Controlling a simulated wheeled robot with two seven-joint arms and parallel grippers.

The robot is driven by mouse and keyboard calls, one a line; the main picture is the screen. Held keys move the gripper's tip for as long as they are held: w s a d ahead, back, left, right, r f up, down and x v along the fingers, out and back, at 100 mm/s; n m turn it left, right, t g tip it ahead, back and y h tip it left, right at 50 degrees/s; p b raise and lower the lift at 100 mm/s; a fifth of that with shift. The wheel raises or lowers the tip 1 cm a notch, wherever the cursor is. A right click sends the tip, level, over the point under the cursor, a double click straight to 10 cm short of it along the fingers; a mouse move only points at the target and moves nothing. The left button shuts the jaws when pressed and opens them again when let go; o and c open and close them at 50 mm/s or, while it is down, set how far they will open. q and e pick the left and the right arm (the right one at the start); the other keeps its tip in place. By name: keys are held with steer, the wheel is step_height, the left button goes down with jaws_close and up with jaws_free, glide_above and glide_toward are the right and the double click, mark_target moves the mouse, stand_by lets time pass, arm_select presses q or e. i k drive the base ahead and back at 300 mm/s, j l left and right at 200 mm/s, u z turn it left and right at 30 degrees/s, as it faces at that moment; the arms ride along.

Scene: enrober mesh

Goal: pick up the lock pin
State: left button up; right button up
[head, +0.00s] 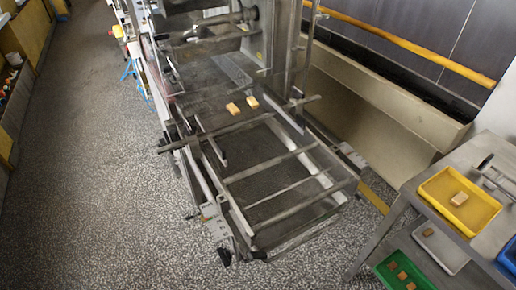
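I cannot pick out the lock pin with certainty in the head view. A thin metal piece with a dark bar (487,163) lies on the steel side table, behind the yellow tray; I cannot tell whether it is the pin. The steel enrober machine (250,150) stands in the middle, with an open frame of rails and cross bars at its near end. Small details along its rails are too small to tell. Neither of my grippers shows in this view.
Two tan blocks (232,108) sit on the machine's mesh. The steel table (410,190) at right carries a yellow tray (436,204) with a tan block. White (455,262) and green (385,279) trays are lower. Speckled floor (100,170) at left is clear.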

mark_target(173, 133)
steer(key=j+z, duration=0.2)
steer(key=z, duration=0.6)
steer(key=j+z, duration=0.2)
steer(key=j, duration=0.25)
steer(key=k+j+z, duration=0.1)
steer(key=j+z, duration=0.15)
steer(key=j, duration=0.15)
steer(key=k+j+z, duration=0.2)
steer(key=j, duration=0.2)
steer(key=j+z, duration=0.2)
steer(key=j, duration=0.2)
steer(key=k+j+z, duration=0.25)
steer(key=i+j, duration=0.05)
steer(key=j, duration=0.05)
